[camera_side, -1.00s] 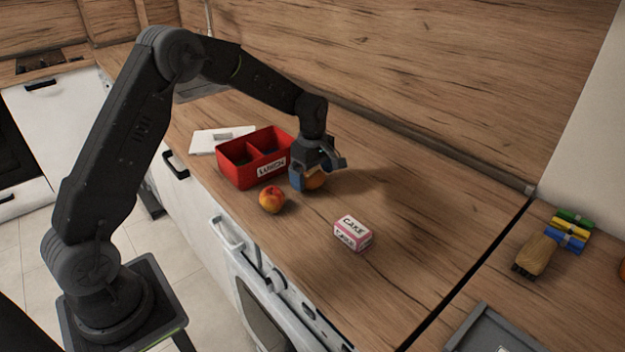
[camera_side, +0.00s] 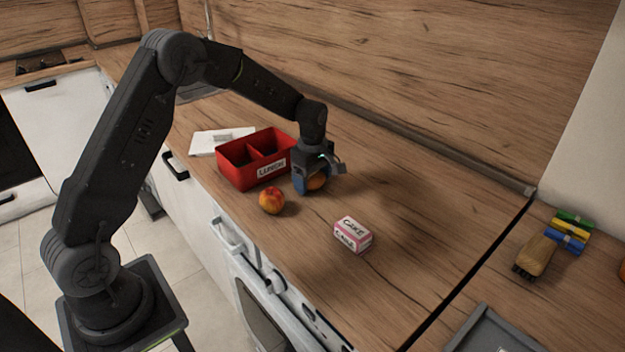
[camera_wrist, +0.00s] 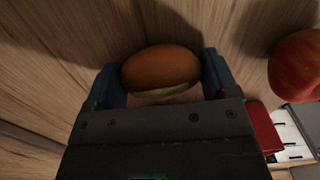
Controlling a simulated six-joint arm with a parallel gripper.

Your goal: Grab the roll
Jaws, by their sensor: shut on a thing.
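The roll (camera_side: 317,182) is a brown, rounded bun at the right of the lunch box on the wooden worktop. My gripper (camera_side: 312,186) points down over it, its blue fingers shut on the roll. In the wrist view the roll (camera_wrist: 161,70) sits between the two blue fingers of my gripper (camera_wrist: 161,84), touching both sides. The fingers and palm hide part of the roll. Whether it touches the worktop or is just above it I cannot tell.
A red two-compartment lunch box (camera_side: 236,176) stands left of my gripper, with a white lid (camera_side: 208,143) behind. A red-yellow apple (camera_side: 271,200) lies close in front. A pink-white cake box (camera_side: 353,234) stands to the right. A brush (camera_side: 537,255) lies far right.

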